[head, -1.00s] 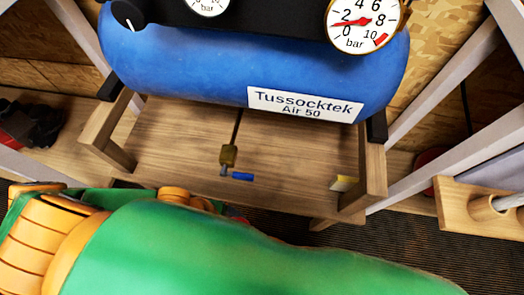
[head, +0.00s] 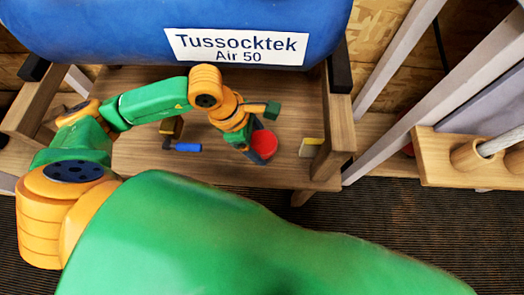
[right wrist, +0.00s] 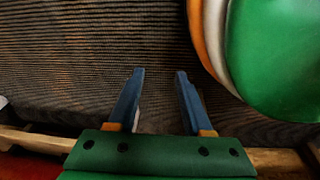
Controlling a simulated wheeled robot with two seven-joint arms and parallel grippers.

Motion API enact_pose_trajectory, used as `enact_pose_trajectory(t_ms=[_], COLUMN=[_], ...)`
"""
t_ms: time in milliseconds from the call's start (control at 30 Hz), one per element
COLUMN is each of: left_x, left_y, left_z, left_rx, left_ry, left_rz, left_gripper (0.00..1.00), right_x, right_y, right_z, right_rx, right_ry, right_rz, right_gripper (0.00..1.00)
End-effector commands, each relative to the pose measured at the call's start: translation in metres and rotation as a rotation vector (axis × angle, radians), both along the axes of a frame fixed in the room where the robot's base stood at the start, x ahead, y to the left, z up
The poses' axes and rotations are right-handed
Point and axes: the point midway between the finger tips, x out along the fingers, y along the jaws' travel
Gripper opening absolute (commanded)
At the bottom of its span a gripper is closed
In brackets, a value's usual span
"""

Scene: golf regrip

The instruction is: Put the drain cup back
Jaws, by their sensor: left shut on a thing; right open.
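A small red drain cup (head: 262,145) is in the head view, just above or on the wooden shelf under the blue air tank. My left gripper (head: 256,150) is shut on the cup, at its left side. I cannot tell whether the cup touches the shelf. My right gripper (right wrist: 154,78) is open and empty above the dark ribbed floor in the right wrist view.
The blue tank (head: 100,30) with its Tussocktek label (head: 236,46) hangs over the wooden shelf (head: 225,177). A yellow item (head: 311,147) is at the shelf's right end. A wooden holder (head: 455,165) with a shaft stands at the right.

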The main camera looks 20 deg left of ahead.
Motion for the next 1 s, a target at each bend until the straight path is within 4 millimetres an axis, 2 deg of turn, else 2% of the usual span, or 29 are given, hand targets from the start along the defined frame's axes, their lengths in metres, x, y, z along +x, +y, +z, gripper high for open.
enact_pose_trajectory(t_ms=[133, 267, 633, 667, 700, 733, 1000], left_x=[0.014, 0.013, 0.013, 0.013, 0.013, 0.013, 0.013], left_y=[0.000, 0.000, 0.000, 0.000, 0.000, 0.000, 0.000], left_z=[-0.021, -0.043, -0.049, -0.047, -0.047, -0.047, -0.041], left_rx=[0.000, -0.002, -0.001, -0.001, -0.001, -0.001, -0.001], left_ry=[0.002, 0.002, -0.002, -0.002, -0.002, -0.002, -0.002], left_rz=[0.001, 0.000, -0.001, -0.001, -0.001, -0.001, -0.001], left_gripper=[0.05, 0.05, 0.05, 0.85, 0.96, 1.00, 1.00], right_x=[0.006, 0.011, 0.014, 0.014, 0.014, 0.014, 0.012], right_y=[0.006, 0.011, 0.015, 0.015, 0.015, 0.015, 0.013], right_z=[-0.004, -0.004, -0.005, -0.003, -0.003, -0.003, 0.002], right_rx=[0.007, 0.014, 0.018, 0.019, 0.018, 0.018, 0.018], right_ry=[-0.001, 0.001, 0.000, -0.001, 0.000, 0.001, -0.001], right_rz=[0.000, 0.001, 0.000, 0.000, 0.000, 0.000, 0.000], right_gripper=[0.50, 0.50, 0.50, 0.50, 0.50, 0.50, 0.50])
